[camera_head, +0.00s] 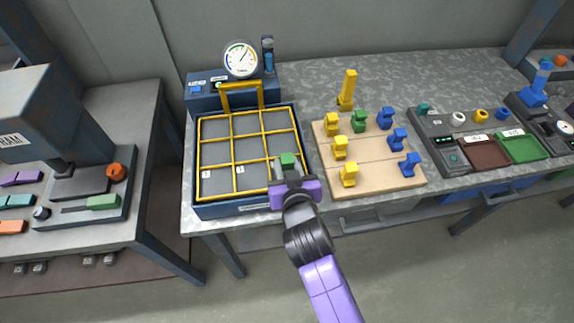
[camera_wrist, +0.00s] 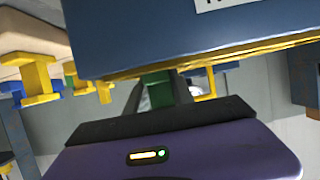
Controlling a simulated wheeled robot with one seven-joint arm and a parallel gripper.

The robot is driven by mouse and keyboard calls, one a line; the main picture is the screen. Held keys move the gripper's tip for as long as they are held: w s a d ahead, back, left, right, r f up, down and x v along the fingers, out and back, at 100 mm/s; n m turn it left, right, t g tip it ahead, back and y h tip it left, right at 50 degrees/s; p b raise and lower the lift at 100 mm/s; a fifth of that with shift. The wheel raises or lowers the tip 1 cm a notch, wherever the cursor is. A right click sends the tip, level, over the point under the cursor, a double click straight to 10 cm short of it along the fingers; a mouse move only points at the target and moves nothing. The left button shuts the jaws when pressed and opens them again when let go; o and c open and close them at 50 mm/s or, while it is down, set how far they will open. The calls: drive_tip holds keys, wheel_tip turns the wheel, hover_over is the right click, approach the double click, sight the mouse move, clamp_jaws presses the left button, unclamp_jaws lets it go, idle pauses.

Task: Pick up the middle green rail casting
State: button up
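My gripper (camera_head: 288,166) is at the front right corner of the blue tray with the yellow grid (camera_head: 198,160). A green casting (camera_head: 288,158) sits between its fingers; in the wrist view the green piece (camera_wrist: 158,91) fills the gap between them, and the fingers look shut on it. Its lower part is hidden. Another green casting (camera_head: 360,121) stands on the wooden board (camera_head: 378,184), in the back row between a yellow casting (camera_head: 332,123) and a blue casting (camera_head: 385,118).
More yellow castings (camera_head: 340,147) and blue castings (camera_head: 398,139) stand on the board. A gauge (camera_head: 241,59) and a yellow handle (camera_head: 242,87) rise behind the tray. A yellow post (camera_head: 348,88) stands behind the board.

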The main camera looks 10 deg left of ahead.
clamp_jaws()
drive_tip(key=shift+r, duration=0.1)
